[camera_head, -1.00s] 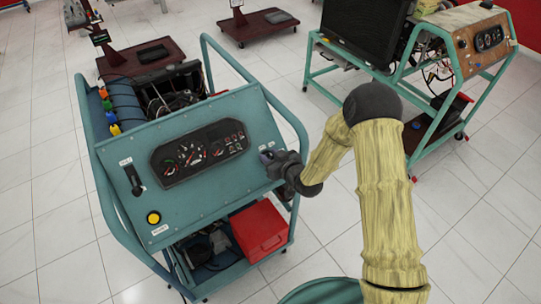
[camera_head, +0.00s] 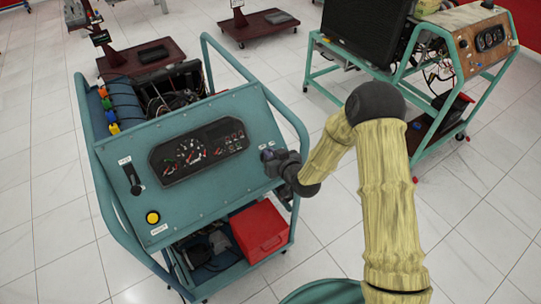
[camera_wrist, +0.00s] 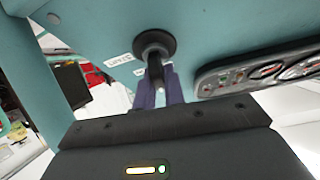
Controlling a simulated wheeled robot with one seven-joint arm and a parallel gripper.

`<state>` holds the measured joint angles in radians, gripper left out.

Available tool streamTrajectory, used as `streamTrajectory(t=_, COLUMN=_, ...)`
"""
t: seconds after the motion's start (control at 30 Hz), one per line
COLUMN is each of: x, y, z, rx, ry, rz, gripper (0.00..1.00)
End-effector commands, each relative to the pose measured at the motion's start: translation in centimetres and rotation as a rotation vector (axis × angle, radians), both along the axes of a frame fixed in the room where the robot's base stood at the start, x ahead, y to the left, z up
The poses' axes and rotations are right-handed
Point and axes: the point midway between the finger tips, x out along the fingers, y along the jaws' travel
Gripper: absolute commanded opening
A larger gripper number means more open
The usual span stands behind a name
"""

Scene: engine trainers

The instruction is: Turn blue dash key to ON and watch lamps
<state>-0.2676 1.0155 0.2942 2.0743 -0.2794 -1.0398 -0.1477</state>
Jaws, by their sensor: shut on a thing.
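The blue dash panel (camera_head: 215,184) slopes on its trainer stand. My gripper (camera_head: 268,156) is at the panel's right side, right of the gauge cluster (camera_head: 172,166), and hides the key in the head view. In the wrist view, my gripper's two bluish fingers (camera_wrist: 160,88) are shut on the dash key (camera_wrist: 156,68), a dark stem standing out of a round black collar. The key's exact turned position cannot be told. The cluster's end shows small red and green lamp spots (camera_wrist: 222,81); whether they are lit is unclear.
A black lever (camera_head: 132,178) and a yellow button (camera_head: 153,217) are on the panel's left. A blue tube rail (camera_head: 290,118) runs close behind my gripper. A red box (camera_head: 260,232) sits below. A second trainer (camera_head: 478,52) stands at right, with clear floor between.

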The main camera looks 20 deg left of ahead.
Motion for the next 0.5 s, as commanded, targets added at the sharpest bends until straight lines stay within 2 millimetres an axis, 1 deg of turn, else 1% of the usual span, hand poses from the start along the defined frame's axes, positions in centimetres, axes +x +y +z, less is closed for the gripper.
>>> streamTrajectory(t=0.03, x=-0.52, y=-0.41, z=-1.33, rx=-0.004, ry=0.039, rz=-0.022, gripper=0.0)
streamTrajectory(t=0.5, x=-0.46, y=-0.48, z=-1.37, rx=0.161, ry=0.233, rz=-0.307, gripper=0.0)
